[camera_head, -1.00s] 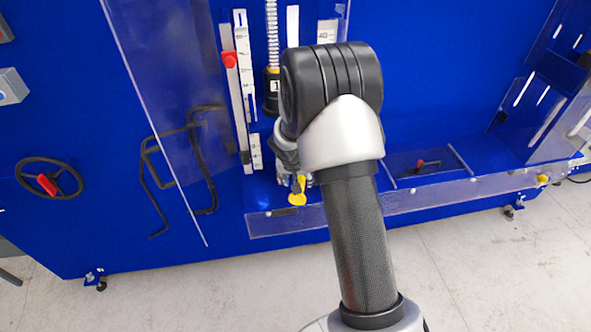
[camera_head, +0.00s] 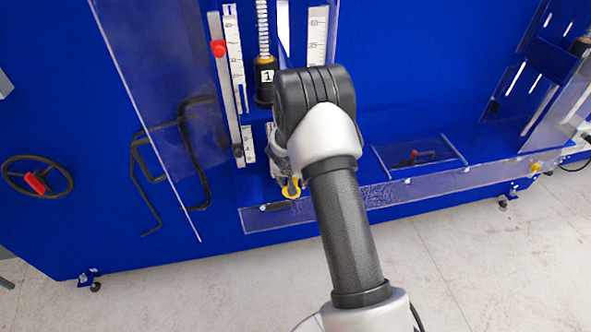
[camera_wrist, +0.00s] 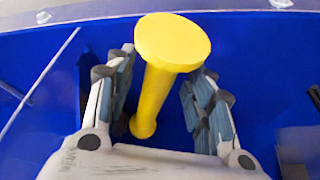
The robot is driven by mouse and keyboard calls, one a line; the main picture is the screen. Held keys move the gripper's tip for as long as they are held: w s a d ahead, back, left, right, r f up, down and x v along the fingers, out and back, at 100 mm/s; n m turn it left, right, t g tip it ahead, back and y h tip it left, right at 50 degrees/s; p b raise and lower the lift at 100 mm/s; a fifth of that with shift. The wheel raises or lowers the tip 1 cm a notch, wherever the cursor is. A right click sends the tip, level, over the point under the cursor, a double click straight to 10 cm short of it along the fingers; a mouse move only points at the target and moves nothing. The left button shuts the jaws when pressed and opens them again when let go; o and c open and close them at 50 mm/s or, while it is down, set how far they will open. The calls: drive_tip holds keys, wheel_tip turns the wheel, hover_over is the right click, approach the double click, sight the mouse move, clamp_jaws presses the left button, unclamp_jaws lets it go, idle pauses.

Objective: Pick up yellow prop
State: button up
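The yellow prop (camera_wrist: 175,43) has a round flat disc on a stem with a flared far end. In the wrist view it stands between the two fingers of my gripper (camera_wrist: 163,65), disc towards the top of the picture. Blue shows between the stem and the right finger; the left finger is closer to the stem. The fingers are apart and do not appear clamped on it. In the head view, my gripper (camera_head: 284,167) is mostly hidden behind my arm, and only part of the yellow prop (camera_head: 291,189) shows below it.
A clear front wall (camera_head: 410,190) runs along the blue shelf edge. A black weight marked 1 (camera_head: 264,85) hangs on a spring behind, beside white rulers (camera_head: 234,70). Clear side panels (camera_head: 150,80), bent black rods (camera_head: 190,150) and a black handwheel (camera_head: 38,176) are nearby.

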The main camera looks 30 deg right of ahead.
clamp_jaws()
idle(0.4)
drive_tip(key=shift+w+r, duration=0.1)
idle(0.4)
